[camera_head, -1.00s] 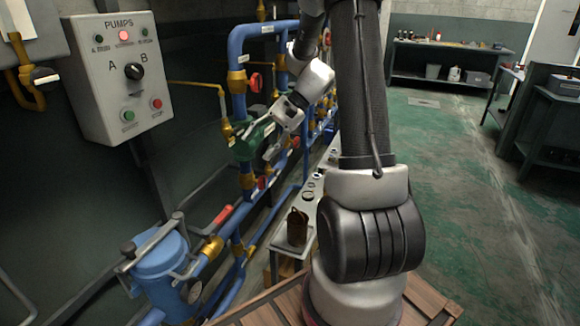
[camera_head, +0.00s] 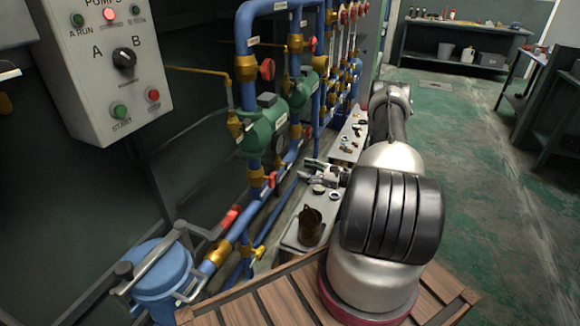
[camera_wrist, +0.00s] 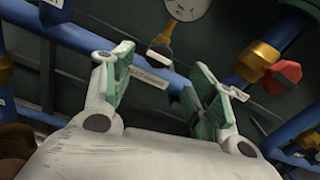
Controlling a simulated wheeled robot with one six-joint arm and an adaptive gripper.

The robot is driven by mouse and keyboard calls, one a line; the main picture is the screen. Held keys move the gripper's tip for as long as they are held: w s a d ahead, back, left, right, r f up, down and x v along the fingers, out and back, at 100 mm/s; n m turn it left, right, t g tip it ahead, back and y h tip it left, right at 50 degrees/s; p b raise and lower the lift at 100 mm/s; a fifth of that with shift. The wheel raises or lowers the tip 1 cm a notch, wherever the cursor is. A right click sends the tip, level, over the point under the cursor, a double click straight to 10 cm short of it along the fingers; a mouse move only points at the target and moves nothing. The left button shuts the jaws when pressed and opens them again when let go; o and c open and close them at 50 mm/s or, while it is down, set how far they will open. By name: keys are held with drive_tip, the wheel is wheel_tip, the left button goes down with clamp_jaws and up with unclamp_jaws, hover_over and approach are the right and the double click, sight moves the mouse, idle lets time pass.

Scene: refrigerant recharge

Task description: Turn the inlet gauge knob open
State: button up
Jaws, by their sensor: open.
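My gripper (camera_wrist: 163,76) is open and empty in the wrist view, its two green-padded fingers spread apart in front of blue pipework. A round pale gauge (camera_wrist: 188,8), cut off by the top edge, sits on a brass stem beyond the fingers. A red knob (camera_wrist: 283,75) beside a brass fitting is to the right of the fingers and apart from them. I cannot tell which knob is the inlet gauge knob; no label is readable there. In the head view my gripper (camera_head: 318,172) is low beside the pipes, small and partly hidden by my arm.
Blue pipes (camera_head: 243,30) with red valve knobs and green pumps (camera_head: 262,125) line the left wall. A pump control box (camera_head: 105,75) hangs at left. Green floor (camera_head: 460,150) is clear at right.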

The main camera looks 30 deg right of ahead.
sight(289, 166)
drive_tip(key=x, duration=0.7)
drive_tip(key=shift+s, duration=0.1)
drive_tip(key=c, duration=1.1)
